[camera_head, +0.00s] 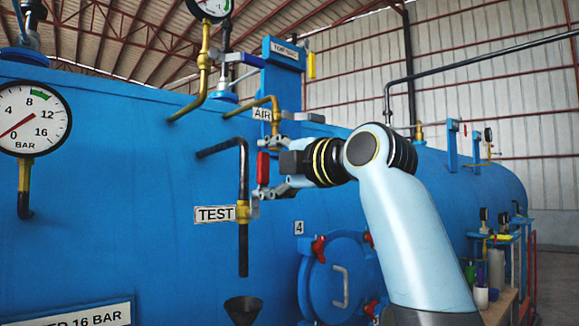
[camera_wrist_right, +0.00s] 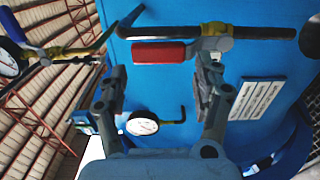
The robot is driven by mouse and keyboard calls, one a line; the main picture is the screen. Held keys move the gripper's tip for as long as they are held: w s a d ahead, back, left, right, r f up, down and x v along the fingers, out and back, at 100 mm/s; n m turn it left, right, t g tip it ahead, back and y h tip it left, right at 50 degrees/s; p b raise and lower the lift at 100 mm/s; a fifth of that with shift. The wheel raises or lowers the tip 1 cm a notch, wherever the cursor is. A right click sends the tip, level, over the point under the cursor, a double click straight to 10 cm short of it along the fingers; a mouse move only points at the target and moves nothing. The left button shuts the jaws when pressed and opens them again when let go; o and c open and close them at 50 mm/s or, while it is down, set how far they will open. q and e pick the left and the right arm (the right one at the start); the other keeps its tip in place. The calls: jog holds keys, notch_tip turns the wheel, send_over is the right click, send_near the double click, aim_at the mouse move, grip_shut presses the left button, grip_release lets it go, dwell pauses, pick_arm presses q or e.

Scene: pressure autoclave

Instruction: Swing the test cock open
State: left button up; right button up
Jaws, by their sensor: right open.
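The test cock has a red handle (camera_head: 263,168) and a brass body (camera_head: 243,211) on a black pipe, beside the TEST label (camera_head: 215,214). The red handle stands upright, alongside the pipe. My right gripper (camera_head: 268,167) is open at the handle, one finger near its top and the other near its lower end. In the right wrist view the red handle (camera_wrist_right: 160,52) lies across the gap just ahead of the fingertips (camera_wrist_right: 160,72). I cannot tell whether a finger touches it. The left gripper is not in view.
A black funnel (camera_head: 243,309) sits below the pipe outlet. The AIR pipe (camera_head: 262,101) and its valve are just above my right gripper. A round hatch with red clamps (camera_head: 340,280) is lower right. A pressure gauge (camera_head: 33,117) is at left.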

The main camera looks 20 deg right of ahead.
jog(key=v, duration=0.8)
jog(key=shift+s, duration=0.15)
